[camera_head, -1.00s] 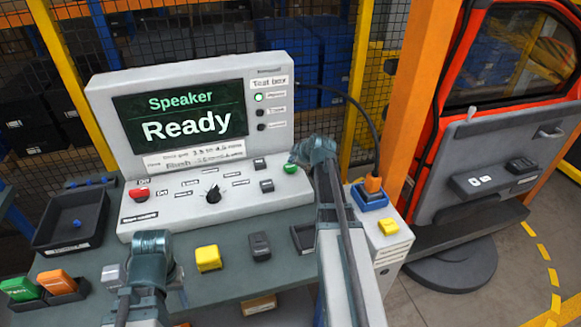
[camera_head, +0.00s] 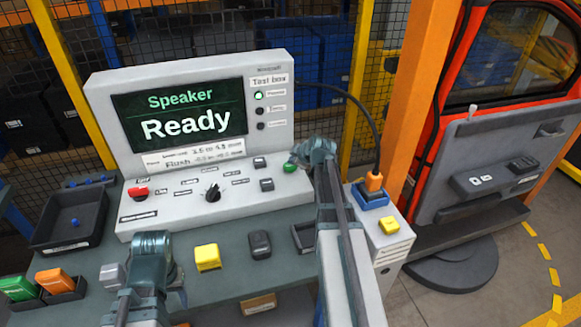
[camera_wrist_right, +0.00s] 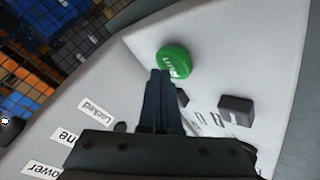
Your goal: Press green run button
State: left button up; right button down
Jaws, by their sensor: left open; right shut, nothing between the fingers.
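The green run button (camera_head: 290,167) sits at the right end of the test box's sloped panel (camera_head: 165,213). It also shows in the right wrist view (camera_wrist_right: 174,62), round, with white lettering. My right gripper (camera_head: 296,156) is shut and empty, its fingertips (camera_wrist_right: 160,72) right at the button's near edge. I cannot tell whether they touch it. The test box screen (camera_head: 185,113) reads "Speaker Ready", and the top lamp (camera_head: 258,96) beside it is lit green. My left gripper (camera_head: 152,240) is open and empty over the front of the bench.
A red button (camera_head: 138,192), a black knob (camera_head: 212,193) and black switches share the panel. A yellow block (camera_head: 207,257) and a dark block (camera_head: 259,244) lie on the bench. A black tray (camera_head: 70,220) is at left. An orange post (camera_head: 422,100) stands at right.

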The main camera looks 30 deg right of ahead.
jog(key=shift+f+b, duration=0.45)
jog(key=shift+b, duration=0.05)
dwell(0.7)
jog(key=shift+r, duration=0.15)
jog(key=shift+r+p, duration=0.8)
jog(key=shift+p, duration=0.15)
notch_tip(320, 180, up, 5)
jog(key=p, duration=0.5)
notch_tip(320, 180, up, 9)
jog(key=p, duration=0.9)
send_over(293, 167)
jog(key=shift+w+f, duration=0.1)
jog(key=shift+f, duration=0.1)
